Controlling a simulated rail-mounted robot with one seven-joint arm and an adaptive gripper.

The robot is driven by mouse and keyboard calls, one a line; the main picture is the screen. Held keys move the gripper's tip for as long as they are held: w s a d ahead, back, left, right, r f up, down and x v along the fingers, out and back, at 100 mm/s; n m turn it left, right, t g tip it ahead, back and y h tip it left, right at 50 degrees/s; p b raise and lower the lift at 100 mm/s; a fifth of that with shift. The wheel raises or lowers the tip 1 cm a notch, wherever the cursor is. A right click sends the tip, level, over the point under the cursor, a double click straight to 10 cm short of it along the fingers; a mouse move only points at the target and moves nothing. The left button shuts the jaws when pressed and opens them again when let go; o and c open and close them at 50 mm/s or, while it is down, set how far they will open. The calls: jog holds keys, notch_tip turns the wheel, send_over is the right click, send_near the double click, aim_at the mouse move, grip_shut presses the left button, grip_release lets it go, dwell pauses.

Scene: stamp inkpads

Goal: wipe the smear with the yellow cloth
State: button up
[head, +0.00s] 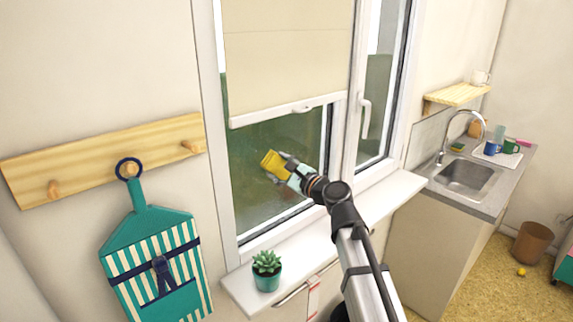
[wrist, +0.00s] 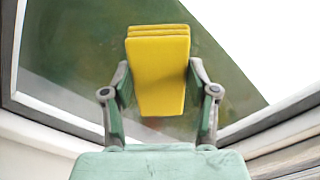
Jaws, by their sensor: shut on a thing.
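The yellow cloth (head: 270,160) is a folded pad held up at the window glass (head: 250,195). My gripper (head: 282,168) is shut on it. In the wrist view the cloth (wrist: 158,75) sits between the two fingers of my gripper (wrist: 158,92), with its folded layers at the top edge. I cannot tell whether the cloth touches the glass. A faint brownish patch shows on the lower pane below my gripper in the head view; I cannot tell whether it is the smear or a reflection. The cloth and gripper hide part of the pane.
A beige blind (head: 285,60) covers the upper pane. A potted succulent (head: 267,272) stands on the white sill (head: 385,200). The window handle (head: 365,117) juts out at right. A sink (head: 468,177) is at right.

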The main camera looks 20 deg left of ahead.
aim_at(299, 148)
jog(key=shift+s+a, duration=0.35)
jog(key=shift+s, duration=0.15)
jog(key=shift+r+p, duration=0.7)
jog(key=shift+r, duration=0.15)
jog(key=shift+w+d+b, duration=0.45)
jog(key=shift+w+d, duration=0.55)
jog(key=shift+w, duration=0.75)
jog(key=shift+w+d+b, duration=0.45)
jog(key=shift+w+d, duration=0.6)
jog(key=shift+w, duration=0.75)
jog(key=shift+w+d+b, duration=0.45)
jog(key=shift+w+d, duration=0.55)
jog(key=shift+w, duration=0.75)
jog(key=shift+s+d, duration=0.1)
jog(key=shift+d, duration=0.05)
jog(key=shift+v, duration=2.9)
jog(key=shift+v, duration=1.45)
jog(key=shift+f, duration=0.1)
